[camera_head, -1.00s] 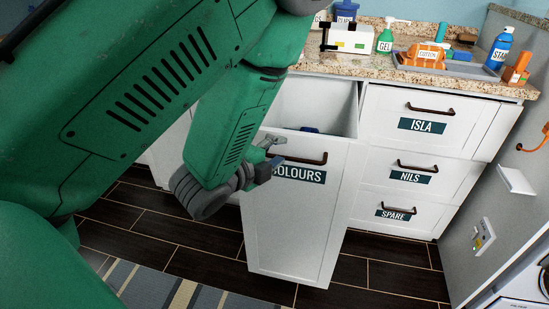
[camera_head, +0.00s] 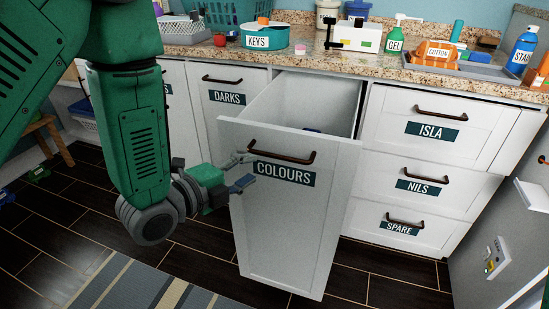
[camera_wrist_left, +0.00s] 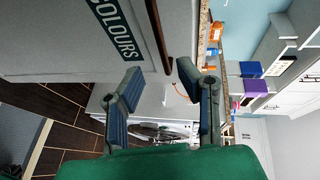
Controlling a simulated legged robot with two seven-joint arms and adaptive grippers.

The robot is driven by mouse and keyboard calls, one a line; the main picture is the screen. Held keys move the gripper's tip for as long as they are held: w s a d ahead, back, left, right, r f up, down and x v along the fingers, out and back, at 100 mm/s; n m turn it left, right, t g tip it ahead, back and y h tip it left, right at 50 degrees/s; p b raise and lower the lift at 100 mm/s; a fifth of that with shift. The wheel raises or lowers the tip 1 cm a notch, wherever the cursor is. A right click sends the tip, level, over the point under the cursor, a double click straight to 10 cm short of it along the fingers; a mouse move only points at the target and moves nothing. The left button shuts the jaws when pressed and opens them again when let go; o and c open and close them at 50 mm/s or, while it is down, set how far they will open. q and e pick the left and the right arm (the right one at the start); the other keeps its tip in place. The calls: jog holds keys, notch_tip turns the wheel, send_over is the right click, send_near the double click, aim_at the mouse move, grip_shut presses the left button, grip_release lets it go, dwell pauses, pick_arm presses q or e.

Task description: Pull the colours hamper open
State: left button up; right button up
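The colours hamper (camera_head: 290,215) is a white tilt-out front with a "COLOURS" label and a dark bar handle (camera_head: 282,155). It stands pulled out from the cabinet, its inside showing, with a small blue thing low within. My left gripper (camera_head: 246,171) is open and empty, just left of the handle and in front of the hamper. In the left wrist view the two fingers (camera_wrist_left: 160,95) are spread apart, with the label and handle (camera_wrist_left: 158,35) beyond them and nothing between. My right gripper is not in view.
The closed darks hamper (camera_head: 228,98) is left of it. Closed drawers marked Isla (camera_head: 432,129), Nils (camera_head: 422,187) and Spare (camera_head: 403,224) stand to the right. The granite counter (camera_head: 375,68) above holds bottles and a tray. Dark floor and a striped rug (camera_head: 150,290) lie in front.

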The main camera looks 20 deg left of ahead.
aim_at(279, 157)
pick_arm(q)
jog(key=x, duration=0.4)
jog(key=d+b+x, duration=0.1)
jog(key=x, duration=0.4)
jog(key=shift+r, duration=0.1)
jog(key=shift+w, duration=0.15)
jog(key=shift+w+a, duration=0.1)
jog(key=shift+a, duration=0.05)
grip_shut()
